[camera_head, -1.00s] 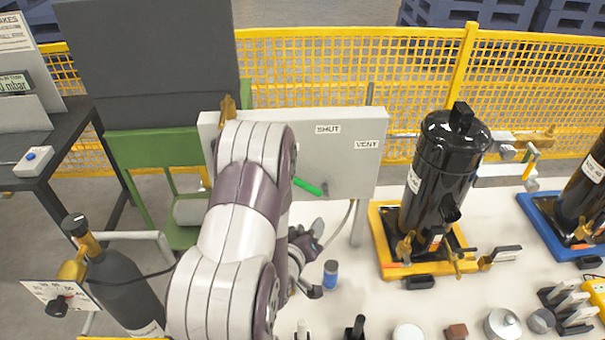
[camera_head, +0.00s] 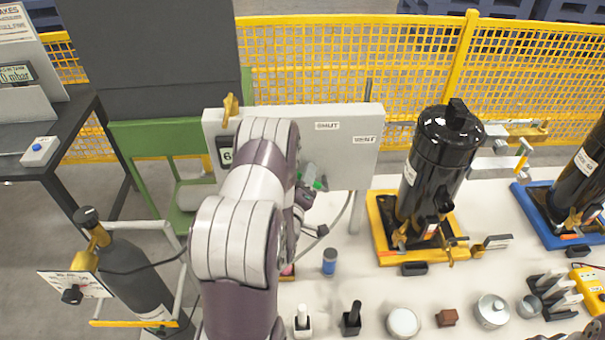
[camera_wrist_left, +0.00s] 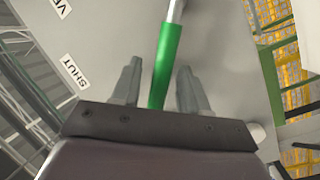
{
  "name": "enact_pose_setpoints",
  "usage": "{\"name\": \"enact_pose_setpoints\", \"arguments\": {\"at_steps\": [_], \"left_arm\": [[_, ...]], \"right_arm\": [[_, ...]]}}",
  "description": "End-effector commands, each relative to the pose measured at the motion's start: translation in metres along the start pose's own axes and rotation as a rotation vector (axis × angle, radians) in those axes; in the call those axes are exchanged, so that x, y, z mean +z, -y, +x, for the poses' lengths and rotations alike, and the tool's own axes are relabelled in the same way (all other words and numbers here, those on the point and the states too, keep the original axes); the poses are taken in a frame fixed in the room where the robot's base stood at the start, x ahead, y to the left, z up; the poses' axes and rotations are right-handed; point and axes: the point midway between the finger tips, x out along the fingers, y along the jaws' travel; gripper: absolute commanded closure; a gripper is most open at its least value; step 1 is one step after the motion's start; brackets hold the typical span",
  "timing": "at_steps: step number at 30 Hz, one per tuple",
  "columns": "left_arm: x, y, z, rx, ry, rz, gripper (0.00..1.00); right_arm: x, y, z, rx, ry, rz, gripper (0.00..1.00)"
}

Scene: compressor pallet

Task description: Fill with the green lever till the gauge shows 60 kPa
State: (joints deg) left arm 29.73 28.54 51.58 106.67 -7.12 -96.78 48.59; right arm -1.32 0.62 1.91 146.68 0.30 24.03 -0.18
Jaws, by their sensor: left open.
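The green lever (camera_head: 320,184) sticks out from the front of the grey panel (camera_head: 352,152), below the SHUT label (camera_head: 327,126) and the VENT label (camera_head: 364,140). My left gripper (camera_head: 314,180) is at the lever. In the left wrist view the green lever (camera_wrist_left: 168,62) lies between the two open fingers of my left gripper (camera_wrist_left: 160,88), with a gap on each side. The gauge (camera_head: 226,152) on the panel is mostly hidden by my left arm; only a first digit, seemingly 6, shows. My right gripper is not clearly in view.
A black compressor (camera_head: 437,165) stands on a yellow tray (camera_head: 385,245) to the right. A blue can (camera_head: 329,262) and several small parts sit on the white table. A dark gas cylinder (camera_head: 130,280) stands at the left. A yellow fence (camera_head: 330,60) runs behind.

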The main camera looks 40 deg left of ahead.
Motion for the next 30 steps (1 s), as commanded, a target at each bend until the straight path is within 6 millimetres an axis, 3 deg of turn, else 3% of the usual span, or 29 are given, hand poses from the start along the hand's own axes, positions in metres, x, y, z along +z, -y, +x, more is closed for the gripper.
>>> {"name": "enact_pose_setpoints", "arguments": {"at_steps": [6, 10, 11, 22, 30], "left_arm": [[0.0, 0.0, 0.0, -0.001, 0.0, 0.0, 0.56], [0.0, 0.0, 0.0, 0.0, 0.0, 0.0, 0.98], [0.0, 0.0, 0.0, -0.001, 0.0, 0.0, 1.0], [-0.001, -0.004, 0.001, -0.009, 0.008, 0.039, 1.0], [0.0, -0.018, 0.003, -0.047, 0.043, 0.202, 1.0]], "right_arm": [[0.0, 0.0, 0.0, 0.0, 0.0, 0.0, 0.57], [0.0, 0.0, 0.0, 0.0, 0.0, 0.0, 0.57], [0.0, 0.0, 0.0, 0.0, 0.0, 0.0, 0.57], [0.0, 0.0, -0.003, 0.0, 0.0, 0.0, 0.57], [-0.001, 0.0, -0.011, 0.0, 0.0, 0.0, 0.57]]}}
